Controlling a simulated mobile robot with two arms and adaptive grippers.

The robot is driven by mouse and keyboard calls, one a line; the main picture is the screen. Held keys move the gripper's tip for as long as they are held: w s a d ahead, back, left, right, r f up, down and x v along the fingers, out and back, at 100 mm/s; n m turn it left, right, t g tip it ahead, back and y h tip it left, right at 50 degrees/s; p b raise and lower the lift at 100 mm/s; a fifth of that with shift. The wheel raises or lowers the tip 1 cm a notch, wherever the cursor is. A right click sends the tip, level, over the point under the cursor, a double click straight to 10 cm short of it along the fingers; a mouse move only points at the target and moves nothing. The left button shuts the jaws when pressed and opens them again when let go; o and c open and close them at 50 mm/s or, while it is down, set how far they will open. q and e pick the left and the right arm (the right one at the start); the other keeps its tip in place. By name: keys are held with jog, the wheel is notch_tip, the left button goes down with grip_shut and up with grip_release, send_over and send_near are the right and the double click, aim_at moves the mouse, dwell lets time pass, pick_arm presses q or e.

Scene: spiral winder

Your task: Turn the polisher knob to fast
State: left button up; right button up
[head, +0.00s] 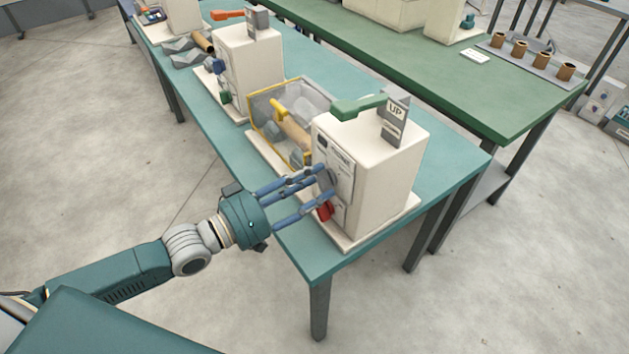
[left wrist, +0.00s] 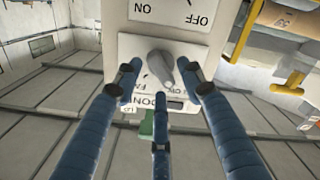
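The cream polisher (head: 385,165) stands at the near end of the teal table, with a labelled panel on its left-facing side. My left gripper (head: 325,182) is in front of this panel with its fingers spread. In the left wrist view the grey knob (left wrist: 161,66) sits on a pale dial plate and appears upside down. Finger tips of the left gripper (left wrist: 158,88) lie on both sides of the knob, with a third finger below it. Contact cannot be told. The pointer's exact setting is unclear. A red switch (head: 324,211) sits below the knob. My right gripper is not in view.
A green lever (head: 358,107) and an "UP" sign (head: 396,112) are on top of the polisher. A yellow-rimmed bin (head: 262,128) stands close behind it. Another cream machine (head: 250,65) is farther along the teal table (head: 450,170). The floor in front is clear.

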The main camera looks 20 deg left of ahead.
pick_arm(q)
jog(key=shift+w+d, duration=0.15)
jog(key=shift+w, duration=0.05)
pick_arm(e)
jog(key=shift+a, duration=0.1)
pick_arm(q)
grip_shut()
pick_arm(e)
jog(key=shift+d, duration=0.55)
